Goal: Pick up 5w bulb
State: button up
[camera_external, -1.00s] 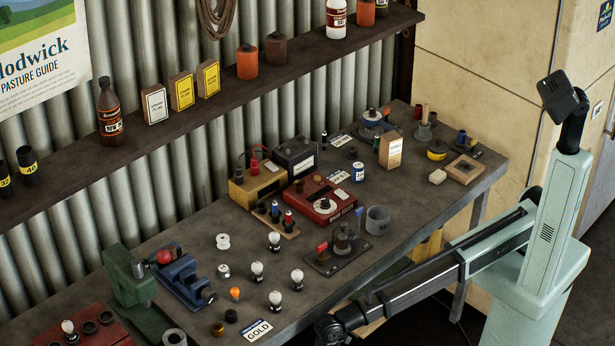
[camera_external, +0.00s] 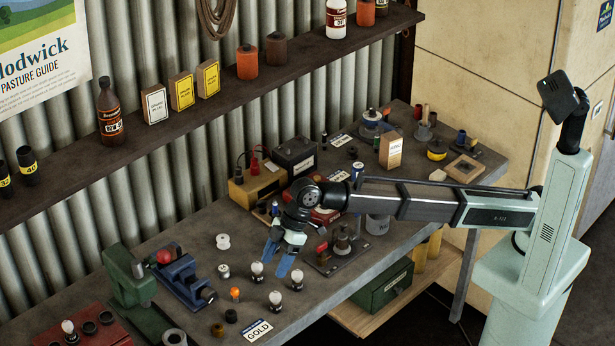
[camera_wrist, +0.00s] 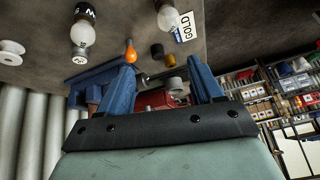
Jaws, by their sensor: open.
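Several clear bulbs with dark bases stand on the grey bench, among them a left one (camera_external: 257,270), a right one (camera_external: 297,278) and a front one (camera_external: 275,300). I cannot tell which is the 5w bulb. In the wrist view, one bulb (camera_wrist: 83,35) has a black base with a partly readable "W", and another (camera_wrist: 168,18) is cut off by the top edge. My gripper (camera_external: 278,261) hangs open and empty above the bench near these bulbs. Its blue fingers (camera_wrist: 162,85) are apart in the wrist view. The bulb farther back is hidden behind my gripper.
A small orange bulb (camera_external: 235,293), a white spool (camera_external: 223,241) and a GOLD card (camera_external: 258,330) are close by. A blue vise (camera_external: 185,283) stands left. A switch board (camera_external: 340,250) lies right of my gripper. Free bench shows between the small items.

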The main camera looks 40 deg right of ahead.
jog(key=m+t+h, duration=0.1)
jog(key=h, duration=0.1)
send_near(258, 264)
jog(key=d, duration=0.1)
jog(key=x, duration=0.9)
jog(key=shift+w+x, duration=0.15)
jog(key=shift+x, duration=1.1)
jog(key=shift+w+x, duration=0.1)
jog(key=shift+x, duration=1.15)
jog(key=shift+r, duration=0.1)
jog(key=c, duration=1.1)
